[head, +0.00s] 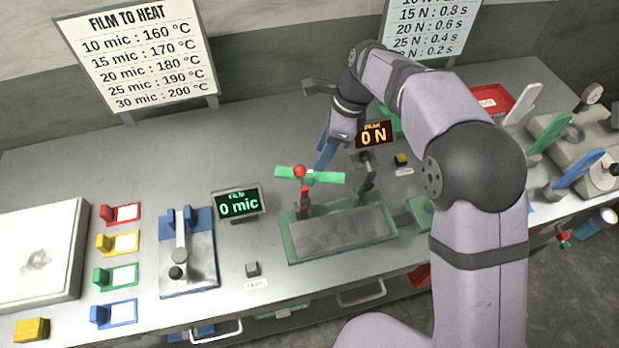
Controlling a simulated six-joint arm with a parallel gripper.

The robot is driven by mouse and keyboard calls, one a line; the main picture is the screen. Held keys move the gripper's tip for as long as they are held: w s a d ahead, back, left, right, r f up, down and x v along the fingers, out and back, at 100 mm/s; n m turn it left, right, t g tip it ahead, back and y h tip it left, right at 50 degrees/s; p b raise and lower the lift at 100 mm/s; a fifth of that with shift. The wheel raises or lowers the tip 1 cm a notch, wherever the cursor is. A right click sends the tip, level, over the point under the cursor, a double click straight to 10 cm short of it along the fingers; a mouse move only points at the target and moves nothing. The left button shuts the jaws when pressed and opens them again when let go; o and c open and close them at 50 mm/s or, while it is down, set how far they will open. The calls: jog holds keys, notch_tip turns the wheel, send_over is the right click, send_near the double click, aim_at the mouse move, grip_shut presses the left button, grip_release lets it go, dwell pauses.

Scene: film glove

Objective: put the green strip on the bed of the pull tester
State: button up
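A green piece with an upright end block and a white patch (115,277), which looks like the green strip, lies on the bench at left between a yellow and a blue one. The green-framed bed (291,250) with a grey top, which looks like the pull tester's, sits at the bench front in the middle. A green crossbar (330,178) with a red knob stands above its back left corner. My gripper (325,154), with blue fingers, is behind the bed, far right of the strip. Only one finger shows clearly, so its opening and anything held are unclear.
A display reading 0 N (373,135) stands behind the bed. A film display reading 0 mic (238,204) and a blue-based gauge (187,250) lie left of it. A pale box (35,260) is at far left. The bench behind the strips is clear.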

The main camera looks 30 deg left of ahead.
aim_at(310, 175)
jog(key=a+f+h, duration=0.1)
jog(key=a+f+b, duration=0.1)
jog(key=shift+s+a+f+t+h+b, duration=0.15)
jog(key=shift+s+f+t+h+b, duration=0.15)
jog(key=shift+s+f+t+h, duration=0.1)
jog(key=shift+a+f+h, duration=0.1)
jog(key=shift+a+h, duration=0.2)
jog(key=shift+a+t+b, duration=0.1)
jog(key=shift+t+b, duration=0.25)
jog(key=shift+t, duration=0.05)
jog(key=shift+s+a+f+p, duration=0.15)
jog(key=shift+f+p, duration=0.7)
jog(key=shift+f, duration=0.95)
jog(key=shift+s+a+f+p, duration=0.1)
jog(key=shift+f+p, duration=0.7)
jog(key=shift+f, duration=1)
grip_shut()
